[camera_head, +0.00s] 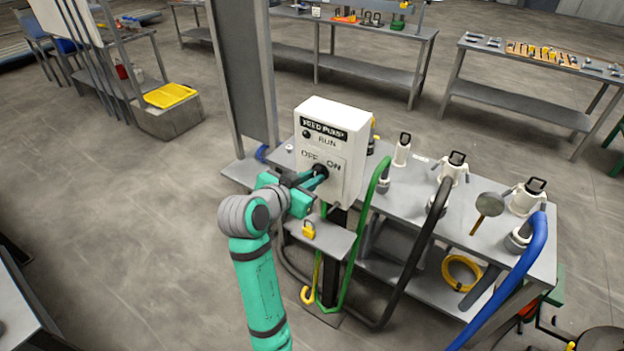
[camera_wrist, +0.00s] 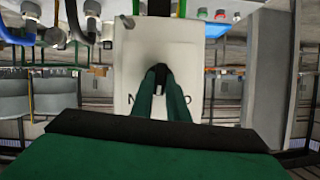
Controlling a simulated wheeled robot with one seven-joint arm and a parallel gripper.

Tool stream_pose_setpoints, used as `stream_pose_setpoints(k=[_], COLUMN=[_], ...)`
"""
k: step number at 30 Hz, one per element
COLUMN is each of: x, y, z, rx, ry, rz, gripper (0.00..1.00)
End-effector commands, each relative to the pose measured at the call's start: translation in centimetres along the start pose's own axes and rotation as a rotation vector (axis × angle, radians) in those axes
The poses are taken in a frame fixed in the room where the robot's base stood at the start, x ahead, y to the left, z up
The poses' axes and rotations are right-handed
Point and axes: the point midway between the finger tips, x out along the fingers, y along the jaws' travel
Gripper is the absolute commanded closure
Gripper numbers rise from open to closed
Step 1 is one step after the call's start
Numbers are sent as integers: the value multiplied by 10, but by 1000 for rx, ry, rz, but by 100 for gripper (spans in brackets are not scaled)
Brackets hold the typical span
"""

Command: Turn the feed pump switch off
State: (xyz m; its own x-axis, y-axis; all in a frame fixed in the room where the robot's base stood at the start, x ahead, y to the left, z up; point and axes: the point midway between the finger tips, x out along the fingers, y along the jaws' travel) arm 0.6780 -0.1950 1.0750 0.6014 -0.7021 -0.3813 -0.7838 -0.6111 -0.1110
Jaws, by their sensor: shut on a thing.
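The feed pump box (camera_head: 322,150) is a white panel on a dark post, labelled FEED PUMP, with a lamp marked RUN. Its black switch knob (camera_head: 320,170) sits below the words OFF on the left and ON on the right. My gripper (camera_head: 316,178) is at the knob, its teal fingers shut on it. In the wrist view the fingers (camera_wrist: 158,75) reach the white panel face (camera_wrist: 165,40) and close around the dark knob (camera_wrist: 160,70). The fingers hide much of the knob, so I cannot tell which word it points to.
A small shelf (camera_head: 335,243) with a yellow padlock (camera_head: 309,230) is just below the box. A grey bench (camera_head: 385,205) with several white fittings and a green hose (camera_head: 365,220), black hose (camera_head: 425,238) and blue hose (camera_head: 515,277) stands right. The floor left is open.

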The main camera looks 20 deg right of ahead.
Motion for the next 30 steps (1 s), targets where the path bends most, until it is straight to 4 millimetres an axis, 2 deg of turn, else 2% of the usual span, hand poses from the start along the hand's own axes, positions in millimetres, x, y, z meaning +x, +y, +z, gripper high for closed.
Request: stream_pose_setpoints(k=[18,30], x=[1,1], y=[-7,-10], z=[0,2], rx=[-533,-771], ry=[3,4], rz=[220,317], gripper=[100,100])
